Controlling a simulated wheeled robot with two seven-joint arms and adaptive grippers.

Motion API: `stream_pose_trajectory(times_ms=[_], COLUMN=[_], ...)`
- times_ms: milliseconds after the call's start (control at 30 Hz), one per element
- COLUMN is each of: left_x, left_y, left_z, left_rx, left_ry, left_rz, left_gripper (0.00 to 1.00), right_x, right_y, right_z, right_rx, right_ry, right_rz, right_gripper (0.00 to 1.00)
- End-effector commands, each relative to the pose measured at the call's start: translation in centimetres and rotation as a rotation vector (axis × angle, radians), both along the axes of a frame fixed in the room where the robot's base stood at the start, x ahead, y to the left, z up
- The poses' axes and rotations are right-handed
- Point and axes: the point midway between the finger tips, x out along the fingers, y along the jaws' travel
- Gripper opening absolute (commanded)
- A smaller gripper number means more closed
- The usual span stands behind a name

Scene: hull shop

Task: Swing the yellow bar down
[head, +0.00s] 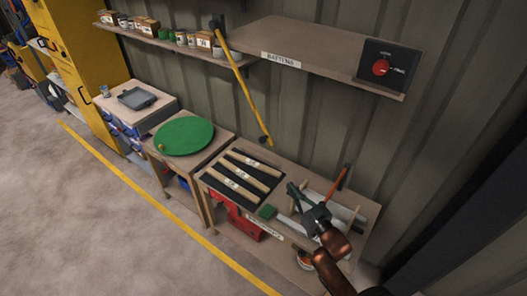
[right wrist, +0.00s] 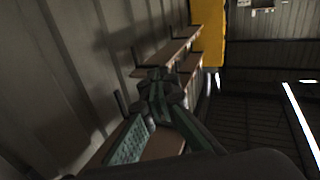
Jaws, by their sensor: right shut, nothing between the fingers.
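The yellow bar (head: 246,88) slants down and to the right across the wall, from a dark bracket (head: 217,24) at the left end of the BATTENS shelf to a dark knob (head: 265,140) just above the workbench. My right gripper (head: 292,188) is over the bench, to the right of and below the bar's lower end in the picture. It is shut, empty and apart from the bar. In the right wrist view its dark fingers (right wrist: 155,80) show close together; I cannot make out the bar there. My left gripper is not in view.
The BATTENS shelf (head: 320,45) carries a panel with a red knob (head: 382,68). Below, the bench holds three battens (head: 240,175) on a black mat (head: 212,178) and an orange-handled tool (head: 342,178). A green round board (head: 185,135) and a yellow cabinet (head: 92,45) stand left.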

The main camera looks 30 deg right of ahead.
Motion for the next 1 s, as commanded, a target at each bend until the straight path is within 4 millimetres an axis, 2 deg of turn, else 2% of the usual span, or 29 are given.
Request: stream_pose_trajectory(times_ms=[33,133,200,300,433,567,933,1000], left_x=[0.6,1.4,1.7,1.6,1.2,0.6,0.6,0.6], left_y=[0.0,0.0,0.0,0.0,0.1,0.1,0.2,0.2], left_z=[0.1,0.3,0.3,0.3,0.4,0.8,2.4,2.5], left_rx=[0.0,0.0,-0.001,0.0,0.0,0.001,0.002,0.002], left_ry=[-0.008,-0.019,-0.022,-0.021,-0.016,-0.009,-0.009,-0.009], left_rz=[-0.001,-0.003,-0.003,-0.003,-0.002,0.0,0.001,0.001], left_gripper=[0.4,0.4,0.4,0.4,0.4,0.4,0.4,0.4], right_x=[0.2,0.1,-0.2,-0.7,-0.5,1.0,7.7,8.9], right_y=[0.1,0.4,0.7,1.0,1.2,1.4,2.2,2.2], right_z=[1.8,5.6,7.6,9.4,10.5,11.4,14.6,14.4], right_rx=[-0.005,-0.015,-0.019,-0.022,-0.025,-0.025,-0.025,-0.024], right_ry=[-0.066,-0.208,-0.288,-0.361,-0.395,-0.399,-0.398,-0.393], right_rz=[0.019,0.065,0.095,0.124,0.137,0.138,0.137,0.136], right_gripper=[0.0,0.0,0.0,0.0,0.0,0.0,0.0,0.0])
